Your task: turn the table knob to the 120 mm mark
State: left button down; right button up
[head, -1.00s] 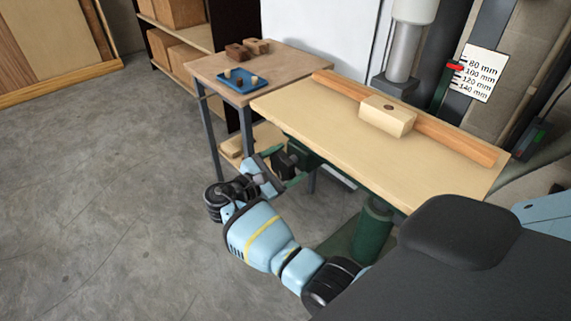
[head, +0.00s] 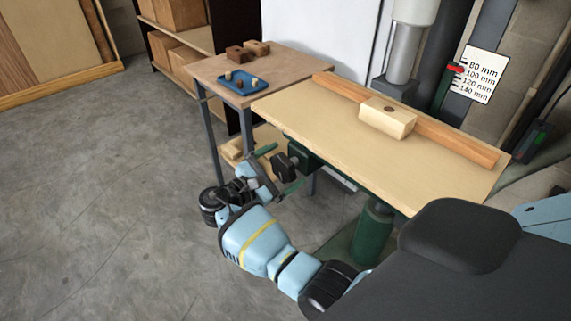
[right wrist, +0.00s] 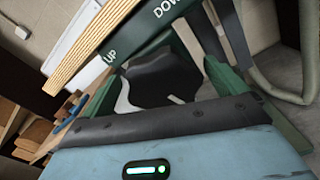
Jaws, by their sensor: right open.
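The black table knob (head: 284,168) sits under the near left edge of the wooden machine table (head: 330,133). My right gripper (head: 278,169) is open, its green fingers on either side of the knob; I cannot tell whether they touch it. In the right wrist view the dark knob (right wrist: 160,80) lies ahead of the palm, partly hidden by it, beneath a green plate lettered UP and DOW. The scale (head: 479,74) stands behind the table at the right, marked 80 to 140 mm. Its red pointer (head: 455,67) is near the upper marks, around 80 to 100 mm. My left gripper is not in view.
A wooden fence (head: 455,137) and a pale block (head: 387,117) lie on the machine table. A side table (head: 208,70) with a blue tray (head: 240,90) and brown blocks stands behind. A green column (head: 372,232) supports the machine table. The floor at left is clear.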

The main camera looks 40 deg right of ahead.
aim_at(280, 169)
jog(key=a, duration=0.5)
jog(key=shift+s+a+b, duration=0.15)
jog(key=shift+a+b, duration=0.05)
jog(key=shift+b, duration=0.1)
jog(key=shift+a, duration=0.55)
jog(key=shift+n, duration=0.4)
jog(key=shift+w+d+f+n+p, duration=0.1)
jog(key=shift+d+f+n+p, duration=0.2)
jog(key=shift+d+n, duration=0.7)
jog(key=shift+w+d+f+n+p, duration=0.15)
jog(key=shift+d+n+p, duration=0.35)
jog(key=shift+d, duration=0.75)
jog(key=shift+s+d+f+n+p, duration=0.1)
jog(key=shift+d+f+n+p, duration=0.1)
jog(key=shift+d+n, duration=0.9)
